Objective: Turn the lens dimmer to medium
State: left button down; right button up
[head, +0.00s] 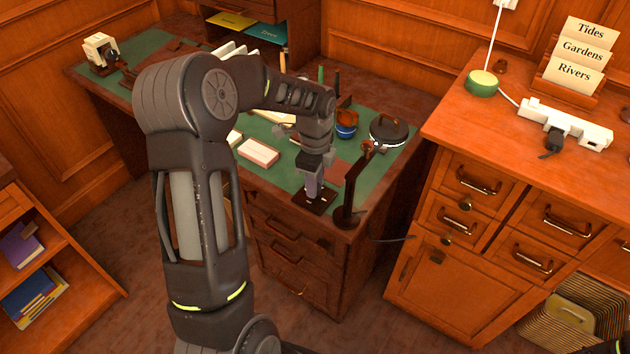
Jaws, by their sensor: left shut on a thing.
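My left gripper (313,192) points down at the near right corner of the green-topped desk (290,178). It is shut on a small part at a dark plate (318,204), which seems to be the lens dimmer. The fingers hide the held part, so its setting cannot be read. Just right of the plate stands a dark upright stand (350,195) with a jointed arm, apparently the lens stand. My right gripper is not in view.
The cabinet (450,130) at right holds a green-topped round base (482,83), a power strip (565,124) and labelled cards (580,50).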

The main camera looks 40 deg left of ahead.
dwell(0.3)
pick_arm(q)
jog(key=c, duration=1.1)
grip_release()
notch_tip(320, 180, up, 8)
jog(key=shift+f, duration=0.1)
